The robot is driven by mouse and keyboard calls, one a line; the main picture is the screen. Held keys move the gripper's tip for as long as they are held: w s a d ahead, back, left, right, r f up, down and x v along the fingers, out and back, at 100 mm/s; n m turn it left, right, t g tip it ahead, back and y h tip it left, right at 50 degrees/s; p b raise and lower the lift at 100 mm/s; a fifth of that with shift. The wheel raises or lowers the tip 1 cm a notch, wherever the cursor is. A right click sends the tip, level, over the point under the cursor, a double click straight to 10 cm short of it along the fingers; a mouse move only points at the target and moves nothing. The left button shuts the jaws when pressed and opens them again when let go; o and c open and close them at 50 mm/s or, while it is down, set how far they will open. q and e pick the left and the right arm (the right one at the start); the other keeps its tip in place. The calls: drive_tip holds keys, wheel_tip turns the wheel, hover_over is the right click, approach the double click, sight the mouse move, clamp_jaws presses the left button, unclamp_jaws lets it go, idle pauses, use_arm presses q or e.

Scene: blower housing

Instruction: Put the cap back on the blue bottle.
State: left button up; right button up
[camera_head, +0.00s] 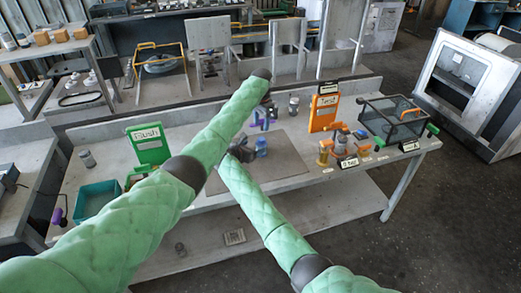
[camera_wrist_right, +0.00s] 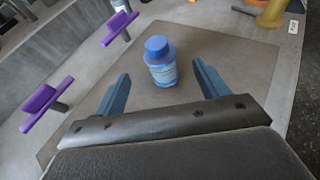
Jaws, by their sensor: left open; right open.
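The blue bottle (camera_wrist_right: 163,73) stands upright on the mat in the right wrist view. A darker blue cap (camera_wrist_right: 157,48) sits on its top; I cannot tell how tightly. In the head view the bottle (camera_head: 261,147) is small, just right of my right gripper (camera_head: 242,150). My right gripper (camera_wrist_right: 161,90) is open, its blue fingers spread on either side of and short of the bottle, not touching it. My left gripper (camera_head: 264,117) is open, its purple fingers above and behind the bottle. These fingers also show apart and empty at the left of the wrist view (camera_wrist_right: 84,62).
The brown mat (camera_head: 285,168) lies on the grey workbench. A green sign (camera_head: 148,144) and teal bin (camera_head: 97,198) are at left. An orange sign (camera_head: 323,112), orange-and-yellow items (camera_head: 343,143) and a mesh basket (camera_head: 393,119) are at right. A jar (camera_head: 294,105) stands behind the mat.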

sight(260, 144)
use_arm(q)
drive_tip(key=shift+f, duration=0.1)
use_arm(e)
drive_tip(key=shift+w, duration=0.1)
use_arm(q)
drive_tip(key=shift+w, duration=0.1)
use_arm(e)
drive_tip(key=shift+w+f, duration=0.1)
drive_tip(key=shift+f, duration=0.05)
drive_tip(key=shift+x, duration=3.8)
drive_tip(key=shift+d, duration=0.1)
